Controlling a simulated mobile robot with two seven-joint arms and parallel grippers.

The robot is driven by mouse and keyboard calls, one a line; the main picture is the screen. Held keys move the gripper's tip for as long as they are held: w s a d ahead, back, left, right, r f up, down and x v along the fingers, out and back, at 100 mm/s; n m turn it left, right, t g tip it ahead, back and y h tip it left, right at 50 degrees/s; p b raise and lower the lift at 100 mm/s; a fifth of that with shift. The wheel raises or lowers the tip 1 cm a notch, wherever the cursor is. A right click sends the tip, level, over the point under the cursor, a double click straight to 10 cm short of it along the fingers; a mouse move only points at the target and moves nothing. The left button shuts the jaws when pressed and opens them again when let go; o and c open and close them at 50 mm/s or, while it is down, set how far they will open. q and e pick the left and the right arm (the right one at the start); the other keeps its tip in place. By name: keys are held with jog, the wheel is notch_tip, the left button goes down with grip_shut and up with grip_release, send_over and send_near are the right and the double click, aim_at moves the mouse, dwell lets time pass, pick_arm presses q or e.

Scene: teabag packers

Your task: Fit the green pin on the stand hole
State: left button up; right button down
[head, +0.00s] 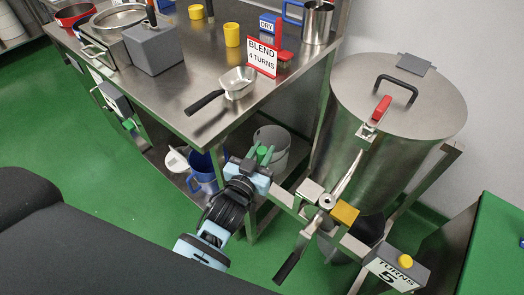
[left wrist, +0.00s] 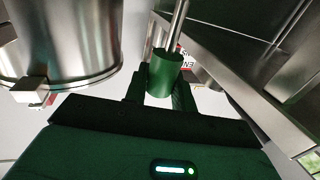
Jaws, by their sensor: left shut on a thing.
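The green pin (head: 264,151) has a green cylindrical grip and a thin steel rod. My left gripper (head: 262,160) is shut on its green part, in front of the steel bench's lower shelf. In the left wrist view the green grip (left wrist: 163,75) sits between the two dark fingers, and the rod (left wrist: 177,22) extends away from them. A stand beside the drum carries a metal hub (head: 327,201) with a crank; the hub may be the stand hole, but I cannot tell for sure. The pin is left of this hub and apart from it. My right gripper is not in view.
A lidded steel drum (head: 398,105) stands to the right. The crank's dark handle (head: 287,266), a yellow block (head: 345,213) and a "TURNS 5" box (head: 397,270) are nearby. The steel bench (head: 185,95) holds a pan, signs and cups. A blue jug (head: 203,175) and bucket (head: 273,145) are underneath.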

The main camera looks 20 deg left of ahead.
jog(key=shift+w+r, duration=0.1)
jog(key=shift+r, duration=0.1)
